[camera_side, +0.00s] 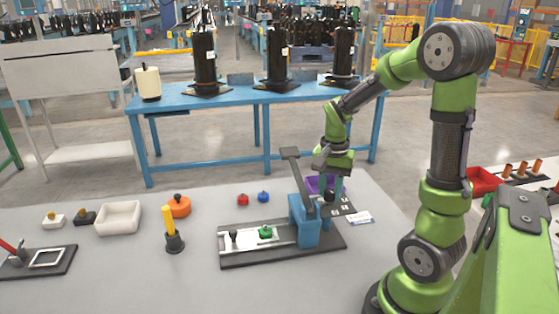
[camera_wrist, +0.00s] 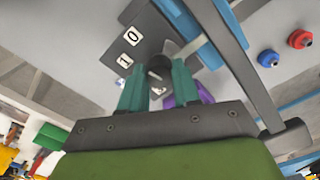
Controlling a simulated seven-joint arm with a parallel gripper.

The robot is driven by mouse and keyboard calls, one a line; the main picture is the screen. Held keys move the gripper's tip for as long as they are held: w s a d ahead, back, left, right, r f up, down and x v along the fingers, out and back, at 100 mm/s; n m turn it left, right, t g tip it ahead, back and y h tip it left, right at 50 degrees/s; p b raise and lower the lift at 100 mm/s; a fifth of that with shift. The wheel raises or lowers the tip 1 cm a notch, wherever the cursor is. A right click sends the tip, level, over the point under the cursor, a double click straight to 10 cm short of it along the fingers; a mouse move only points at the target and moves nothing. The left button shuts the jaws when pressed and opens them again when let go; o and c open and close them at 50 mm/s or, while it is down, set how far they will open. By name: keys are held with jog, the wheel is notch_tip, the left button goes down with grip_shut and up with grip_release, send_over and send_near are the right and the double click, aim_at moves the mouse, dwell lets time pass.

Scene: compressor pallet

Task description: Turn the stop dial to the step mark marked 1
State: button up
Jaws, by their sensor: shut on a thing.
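The stop dial (camera_wrist: 168,72) is a dark round knob on a dark plate (camera_wrist: 150,30) beside the blue lever press. My gripper (camera_wrist: 160,84) has its teal fingers down on both sides of the dial and is shut on it. In the side view my gripper (camera_side: 334,188) stands over the plate, right of the blue post (camera_side: 304,222). In the wrist view the step mark 0 (camera_wrist: 132,37) and the step mark 1 (camera_wrist: 124,60) are white labels on the plate, left of the dial. Small white marks show between the fingers. I cannot tell where the dial points.
The press's grey lever (camera_side: 296,175) rises close left of my gripper. A purple bin (camera_side: 315,183) is just behind it. A white card (camera_side: 360,217) lies to the right. Red (camera_side: 243,199) and blue (camera_side: 263,197) knobs, an orange part (camera_side: 178,206) and a white tray (camera_side: 119,217) stand left.

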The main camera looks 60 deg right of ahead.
aim_at(330, 191)
jog(key=n, duration=0.6)
dwell(0.6)
jog(key=o, duration=1.1)
jog(key=shift+c, duration=0.2)
notch_tip(330, 191, up, 17)
